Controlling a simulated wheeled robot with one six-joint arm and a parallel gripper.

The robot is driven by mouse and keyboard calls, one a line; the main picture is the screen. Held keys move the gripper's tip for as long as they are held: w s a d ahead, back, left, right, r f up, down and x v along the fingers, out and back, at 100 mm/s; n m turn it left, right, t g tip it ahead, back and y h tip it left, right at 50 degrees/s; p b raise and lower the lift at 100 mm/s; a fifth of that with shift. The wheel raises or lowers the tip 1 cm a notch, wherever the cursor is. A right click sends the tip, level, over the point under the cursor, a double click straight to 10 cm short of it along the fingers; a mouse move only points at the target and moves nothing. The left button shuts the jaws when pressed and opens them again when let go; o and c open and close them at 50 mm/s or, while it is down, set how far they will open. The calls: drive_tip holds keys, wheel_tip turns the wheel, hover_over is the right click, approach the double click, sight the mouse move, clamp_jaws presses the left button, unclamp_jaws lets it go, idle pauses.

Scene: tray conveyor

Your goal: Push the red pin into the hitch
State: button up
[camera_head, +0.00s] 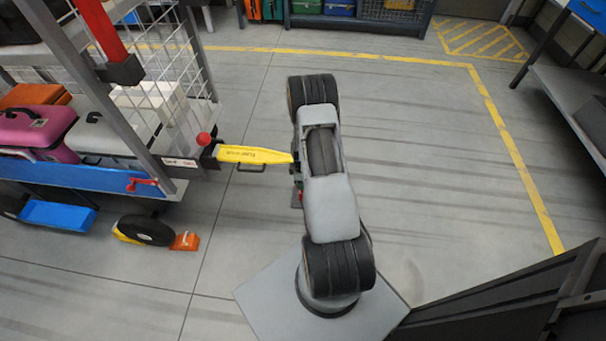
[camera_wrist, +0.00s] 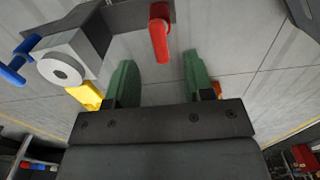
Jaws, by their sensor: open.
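In the wrist view my gripper (camera_wrist: 158,68) is open, its two green fingers apart with nothing between them. A red rounded pin or handle (camera_wrist: 160,35) sticks out of a dark grey block (camera_wrist: 126,20), beyond the fingertips and near the top edge. How deep it sits cannot be told. Beside the block are a grey cylinder with a white ringed face (camera_wrist: 60,68) and a blue T-handle (camera_wrist: 18,62). In the head view a yellow tow bar (camera_head: 252,155) runs from the cart to my arm, which hides its right end and most of my gripper.
A luggage cart (camera_head: 155,165) stands at the left, with a red ball knob (camera_head: 204,139) by the tow bar. Its wheel (camera_head: 146,230) has an orange chock (camera_head: 185,241). A grey bench (camera_head: 575,105) stands at the right.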

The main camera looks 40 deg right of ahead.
drive_tip(key=shift+f+b, duration=0.75)
drive_tip(key=shift+f, duration=2.15)
drive_tip(key=shift+c, duration=0.4)
clamp_jaws()
drive_tip(key=shift+r, duration=0.3)
drive_tip(key=shift+r+p, duration=2)
drive_tip(key=shift+r, duration=0.55)
drive_tip(key=shift+r+p, duration=1.3)
drive_tip(key=shift+r, duration=0.7)
